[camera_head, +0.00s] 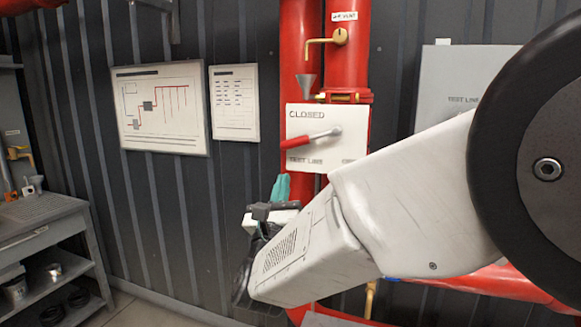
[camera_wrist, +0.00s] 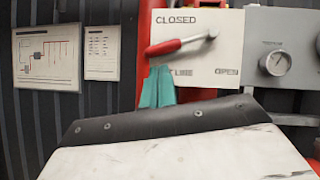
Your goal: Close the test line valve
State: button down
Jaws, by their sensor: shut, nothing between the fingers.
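The test line valve has a red-gripped lever (camera_head: 308,138) on a white plate (camera_head: 318,114). The plate reads CLOSED at the top and OPEN at the lower right. The lever points left and slightly down from its pivot, and it also shows in the wrist view (camera_wrist: 172,46). My gripper (camera_head: 282,178) is below the lever's red end in the head view. In the wrist view my gripper's teal fingers (camera_wrist: 159,70) are together and empty, just under the red grip. Contact with the lever cannot be made out.
Two wall charts (camera_head: 161,107) hang left. A grey shelf unit (camera_head: 45,235) stands at the far left.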

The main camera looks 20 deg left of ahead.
jog(key=v, duration=0.3)
jog(key=shift+s+d+f, duration=0.15)
jog(key=shift+s+f, duration=0.05)
jog(key=shift+s, duration=0.15)
